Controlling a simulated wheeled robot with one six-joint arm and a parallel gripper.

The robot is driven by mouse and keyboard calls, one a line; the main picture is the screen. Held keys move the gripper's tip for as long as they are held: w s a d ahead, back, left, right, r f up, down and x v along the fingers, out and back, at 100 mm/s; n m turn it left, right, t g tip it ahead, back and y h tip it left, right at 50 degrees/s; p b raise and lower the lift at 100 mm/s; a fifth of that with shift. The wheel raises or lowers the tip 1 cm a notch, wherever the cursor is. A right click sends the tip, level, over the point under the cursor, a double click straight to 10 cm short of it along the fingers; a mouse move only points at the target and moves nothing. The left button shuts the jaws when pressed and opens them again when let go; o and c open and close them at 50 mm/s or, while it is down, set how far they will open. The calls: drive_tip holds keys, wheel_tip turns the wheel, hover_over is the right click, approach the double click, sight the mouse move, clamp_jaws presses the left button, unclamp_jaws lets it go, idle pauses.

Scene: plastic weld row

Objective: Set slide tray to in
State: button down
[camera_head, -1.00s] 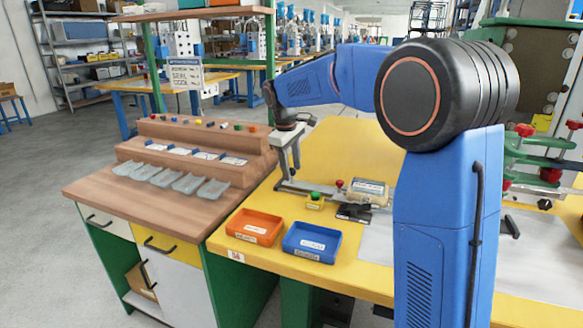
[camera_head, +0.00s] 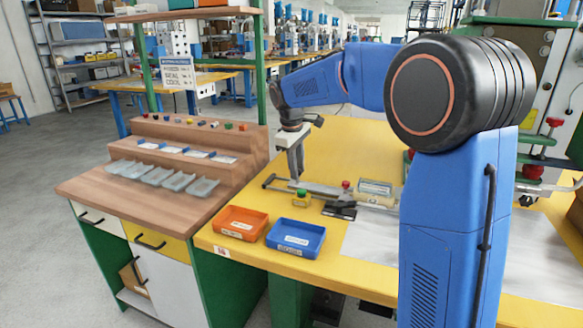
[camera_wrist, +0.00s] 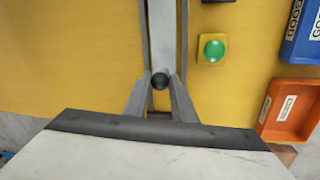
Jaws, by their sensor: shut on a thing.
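The slide tray is a long grey metal slide (camera_head: 325,188) low on the yellow bench, with a pale boxy part (camera_head: 375,187) at its right. My gripper (camera_head: 297,175) reaches down over the slide's left stretch. In the wrist view, my gripper (camera_wrist: 160,82) is shut on a dark round knob (camera_wrist: 160,80), with one finger on each side of it. The grey slide (camera_wrist: 163,35) runs away from the knob up the picture. The slide's right end is hidden behind my arm in the head view.
A green button on a yellow box (camera_head: 302,194) stands just in front of the slide. An orange bin (camera_head: 241,223) and a blue bin (camera_head: 296,238) sit at the bench's front edge. A stepped wooden rack (camera_head: 190,145) stands left.

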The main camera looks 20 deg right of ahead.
hover_over(329, 191)
drive_tip(key=shift+d, duration=0.15)
idle(0.4)
drive_tip(key=c, duration=1.5)
unclamp_jaws()
drive_tip(key=shift+w, duration=0.1)
drive_tip(key=shift+r, duration=0.1)
drive_tip(key=r, duration=0.5)
drive_tip(key=s+a+r, duration=0.1)
drive_tip(key=r, duration=0.5)
drive_tip(key=s+a+r, duration=0.1)
drive_tip(key=r, duration=0.5)
drive_tip(key=shift+s+a, duration=0.15)
drive_tip(key=shift+a, duration=0.1)
